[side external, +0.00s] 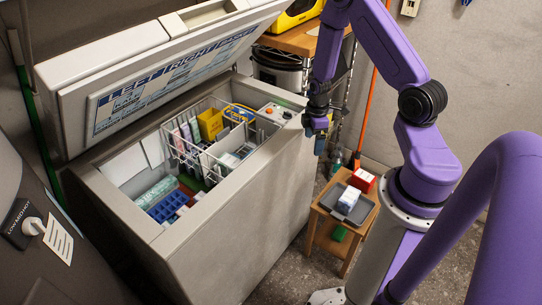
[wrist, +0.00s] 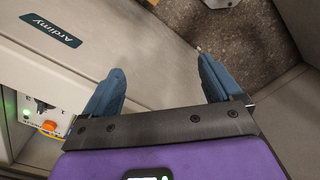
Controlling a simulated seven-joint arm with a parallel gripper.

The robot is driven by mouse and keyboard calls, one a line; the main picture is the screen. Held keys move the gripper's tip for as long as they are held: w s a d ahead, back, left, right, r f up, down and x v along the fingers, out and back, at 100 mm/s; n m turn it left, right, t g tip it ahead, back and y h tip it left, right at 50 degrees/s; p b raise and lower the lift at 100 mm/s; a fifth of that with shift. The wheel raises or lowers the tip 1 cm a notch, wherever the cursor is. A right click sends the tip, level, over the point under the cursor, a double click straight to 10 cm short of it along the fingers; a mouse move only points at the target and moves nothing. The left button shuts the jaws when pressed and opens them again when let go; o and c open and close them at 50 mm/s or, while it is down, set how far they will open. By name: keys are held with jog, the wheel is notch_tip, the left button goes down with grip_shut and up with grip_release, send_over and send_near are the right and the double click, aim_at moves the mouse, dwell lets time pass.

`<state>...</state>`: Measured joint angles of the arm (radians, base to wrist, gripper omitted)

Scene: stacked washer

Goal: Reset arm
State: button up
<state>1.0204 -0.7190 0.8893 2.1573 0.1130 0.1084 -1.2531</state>
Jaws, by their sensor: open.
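My gripper (side external: 316,122) hangs in the air just past the right end of the open chest freezer (side external: 240,222) in the side external view. Its fingers point down. In the wrist view my gripper (wrist: 160,82) shows two blue fingers spread wide apart with nothing between them. The freezer's pale outer wall (wrist: 100,62) with a dark "Ardimy" label lies below and to the left of the fingers there. My purple arm is bent above the right side of the scene.
The freezer lid (side external: 165,75) stands raised. A wire basket (side external: 215,172) with several packages sits inside. A small wooden stand (side external: 322,226) to the right holds a grey tray (side external: 366,209) with a white box (side external: 348,200) and a red box (side external: 362,180). A wire shelf with a yellow item (side external: 296,14) stands behind.

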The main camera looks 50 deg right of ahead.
jog(key=s+a+r+n, duration=0.1)
jog(key=a+r, duration=0.7)
jog(key=a, duration=0.2)
jog(key=s+a+r+n, duration=0.1)
jog(key=s+a+r, duration=0.1)
jog(key=a+r, duration=0.7)
jog(key=s+a+r, duration=0.3)
jog(key=s+r, duration=0.1)
jog(key=s, duration=0.4)
jog(key=s+a+r+n, duration=0.1)
jog(key=s+a+r, duration=0.2)
jog(key=s, duration=0.4)
jog(key=shift+s+r, duration=0.35)
jog(key=shift+r, duration=0.25)
